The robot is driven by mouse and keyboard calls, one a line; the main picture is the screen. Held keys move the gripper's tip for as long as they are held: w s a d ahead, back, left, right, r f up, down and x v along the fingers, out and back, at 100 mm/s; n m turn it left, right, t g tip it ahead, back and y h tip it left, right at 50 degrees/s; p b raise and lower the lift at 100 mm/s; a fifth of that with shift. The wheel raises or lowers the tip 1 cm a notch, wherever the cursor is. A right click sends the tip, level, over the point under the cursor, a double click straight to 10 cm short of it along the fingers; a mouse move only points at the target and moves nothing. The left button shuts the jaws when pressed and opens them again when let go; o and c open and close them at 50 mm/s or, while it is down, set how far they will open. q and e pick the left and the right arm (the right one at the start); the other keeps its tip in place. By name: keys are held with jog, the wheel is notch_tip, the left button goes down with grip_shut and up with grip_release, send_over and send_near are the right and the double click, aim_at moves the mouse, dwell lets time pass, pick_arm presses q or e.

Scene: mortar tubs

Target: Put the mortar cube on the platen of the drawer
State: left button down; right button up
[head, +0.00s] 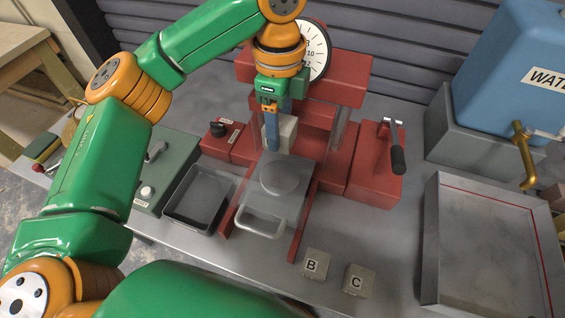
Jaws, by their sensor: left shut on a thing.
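My left gripper (271,138) reaches down from above in front of the red press and is shut on a pale grey mortar cube (287,134). Its blue finger covers part of the cube, and no letter shows on it. The cube appears above and behind the round grey platen (280,178); its exact height is hard to tell. The platen is bare on the grey drawer (290,205), which is pulled out toward me between red rails, its handle (260,222) at the front. My right gripper is not in view.
Cubes marked B (314,263) and C (357,280) stand on the bench right of the drawer. A black tray (199,229) lies left of it. The red press (355,85) with its dial (314,52) stands behind. A shallow grey tub (430,250) is at right.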

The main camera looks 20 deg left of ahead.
pick_arm(q)
jog(key=f, duration=0.2)
jog(key=s+f, duration=0.1)
jog(key=f, duration=0.1)
jog(key=shift+s+a+f+p, duration=0.1)
jog(key=shift+s+f+p, duration=0.1)
jog(key=shift+f+p, duration=0.1)
jog(key=f, duration=0.4)
jog(key=w+f, duration=0.1)
jog(key=f, duration=0.1)
jog(key=shift+f, duration=0.1)
jog(key=shift+s+f, duration=0.15)
jog(key=shift+f, duration=0.15)
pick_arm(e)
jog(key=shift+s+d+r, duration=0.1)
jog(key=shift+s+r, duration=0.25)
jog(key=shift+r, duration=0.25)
pick_arm(q)
jog(key=shift+c, duration=0.6)
grip_release()
jog(key=shift+f, duration=0.15)
notch_tip(320, 180, up, 12)
jog(key=shift+r+b, duration=0.2)
jog(key=shift+b, duration=0.15)
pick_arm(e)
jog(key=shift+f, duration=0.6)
